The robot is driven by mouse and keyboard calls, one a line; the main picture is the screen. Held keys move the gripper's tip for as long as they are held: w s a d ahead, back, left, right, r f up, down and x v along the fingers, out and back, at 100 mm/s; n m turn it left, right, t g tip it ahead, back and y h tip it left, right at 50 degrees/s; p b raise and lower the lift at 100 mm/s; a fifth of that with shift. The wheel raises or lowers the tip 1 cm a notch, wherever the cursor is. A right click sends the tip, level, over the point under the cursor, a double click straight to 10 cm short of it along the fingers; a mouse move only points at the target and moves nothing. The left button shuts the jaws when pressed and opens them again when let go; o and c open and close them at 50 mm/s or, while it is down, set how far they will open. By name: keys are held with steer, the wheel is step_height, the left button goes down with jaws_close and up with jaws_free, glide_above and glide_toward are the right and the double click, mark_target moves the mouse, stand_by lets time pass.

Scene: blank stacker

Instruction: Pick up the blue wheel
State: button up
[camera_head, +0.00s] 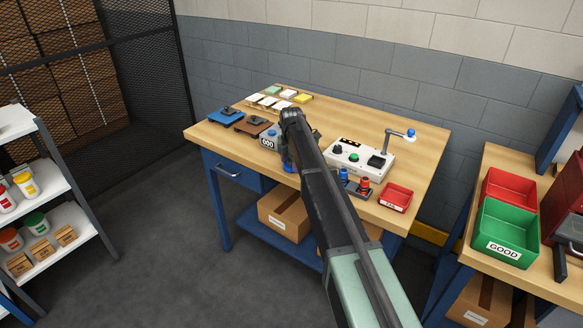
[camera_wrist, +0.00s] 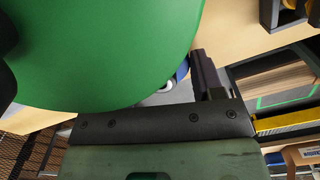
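A rounded blue piece (camera_head: 290,167), which may be the blue wheel, shows at the table's front edge, partly behind my arm. A grey unit marked 600 (camera_head: 269,138) stands just beside it. My gripper (camera_head: 287,150) points down over this spot, its fingertips hidden by the arm. In the wrist view a large smooth green rounded thing (camera_wrist: 110,50) fills the left side, very close to the camera. A small patch of blue (camera_wrist: 183,70) shows between its edge and one dark finger.
A white control box (camera_head: 360,158) with a lamp arm and a red tray (camera_head: 396,197) lie right of my arm. A blue fixture (camera_head: 227,116) and a brown one (camera_head: 254,125) lie left. A side bench holds a green GOOD bin (camera_head: 506,229) and a red bin (camera_head: 510,188).

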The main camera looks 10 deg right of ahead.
steer(key=c, duration=0.3)
steer(key=shift+r, duration=0.15)
step_height(320, 180, up, 20)
steer(key=p, duration=2)
